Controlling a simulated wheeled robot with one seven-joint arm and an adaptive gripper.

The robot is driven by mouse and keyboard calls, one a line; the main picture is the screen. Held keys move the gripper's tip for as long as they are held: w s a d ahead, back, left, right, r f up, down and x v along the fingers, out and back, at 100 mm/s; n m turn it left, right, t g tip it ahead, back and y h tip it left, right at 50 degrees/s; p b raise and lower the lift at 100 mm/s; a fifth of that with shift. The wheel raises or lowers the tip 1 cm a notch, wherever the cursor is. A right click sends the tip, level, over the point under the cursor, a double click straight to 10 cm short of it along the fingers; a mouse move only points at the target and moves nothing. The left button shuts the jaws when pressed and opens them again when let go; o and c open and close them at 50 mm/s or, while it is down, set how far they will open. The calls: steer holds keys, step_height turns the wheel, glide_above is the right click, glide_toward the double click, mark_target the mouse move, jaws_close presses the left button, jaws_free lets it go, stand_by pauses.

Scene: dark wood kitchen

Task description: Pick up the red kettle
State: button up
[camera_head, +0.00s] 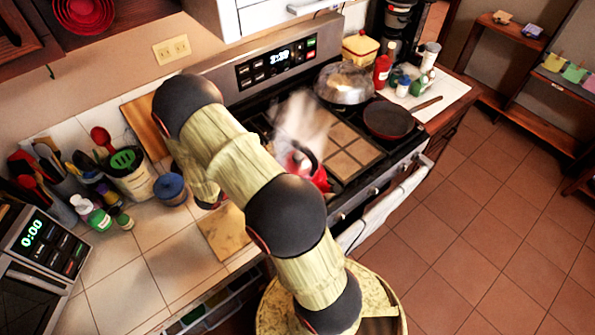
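The red kettle (320,179) stands on the stove, right of my arm's middle links. Its black handle shows on top, and my arm hides part of its left side. Pale steam rises above it. My arm reaches up and left across the counter, then bends down at the far elbow. The end of the arm is mostly hidden behind my own links, left of the kettle and apart from it. I cannot make out the fingers, nor whether they are open or shut.
A dark red pan (388,119) and a metal domed lid (345,84) sit on the stove's right side. A blue jar (170,187), utensil pots and bottles crowd the left counter. A cutting board (224,232) lies near the stove's left edge. The floor at right is clear.

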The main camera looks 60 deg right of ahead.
steer(key=c, duration=0.6)
jaws_close()
